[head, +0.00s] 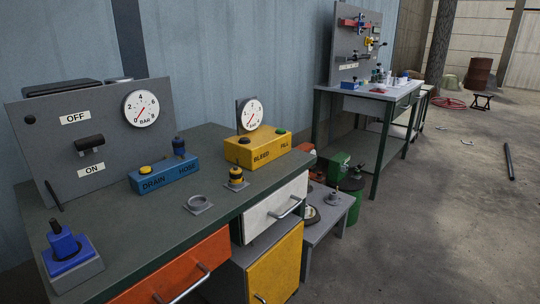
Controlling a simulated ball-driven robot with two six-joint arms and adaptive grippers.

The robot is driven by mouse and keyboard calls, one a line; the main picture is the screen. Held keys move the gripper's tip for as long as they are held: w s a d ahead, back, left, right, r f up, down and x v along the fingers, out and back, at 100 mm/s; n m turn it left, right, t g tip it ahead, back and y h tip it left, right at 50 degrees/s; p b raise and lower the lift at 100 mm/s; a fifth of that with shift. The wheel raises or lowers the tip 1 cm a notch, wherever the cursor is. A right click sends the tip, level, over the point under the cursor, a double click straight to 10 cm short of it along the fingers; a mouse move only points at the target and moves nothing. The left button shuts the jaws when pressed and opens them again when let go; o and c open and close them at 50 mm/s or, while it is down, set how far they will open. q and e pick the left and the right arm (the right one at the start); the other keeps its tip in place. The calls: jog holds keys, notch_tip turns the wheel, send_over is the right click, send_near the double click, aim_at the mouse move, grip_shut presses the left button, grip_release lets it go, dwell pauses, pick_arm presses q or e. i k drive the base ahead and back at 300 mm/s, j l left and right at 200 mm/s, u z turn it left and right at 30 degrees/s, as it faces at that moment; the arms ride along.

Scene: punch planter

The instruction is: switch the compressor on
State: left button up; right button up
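The compressor panel (60,125) is a grey upright board at the left of the workbench in the head view. It bears an OFF label (75,118) above and an ON label (91,170) below. A black switch handle (89,142) sits between the two labels. I cannot tell for certain which way it is set. A round white gauge marked BAR (141,109) with a red needle is at the panel's upper right. Neither of my grippers shows in this view.
On the bench (150,225) stand a blue DRAIN/HOSE box (163,176), a yellow BLEED/FILL box (258,148) with a gauge behind it, a blue fitting on a grey block (68,250), a black-yellow fitting (236,178) and a grey ring holder (197,204). The bench front middle is bare.

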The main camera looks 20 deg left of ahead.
aim_at(86, 143)
jog(key=u, duration=1.8)
jog(key=i+z, duration=0.3)
jog(key=k+l, duration=0.05)
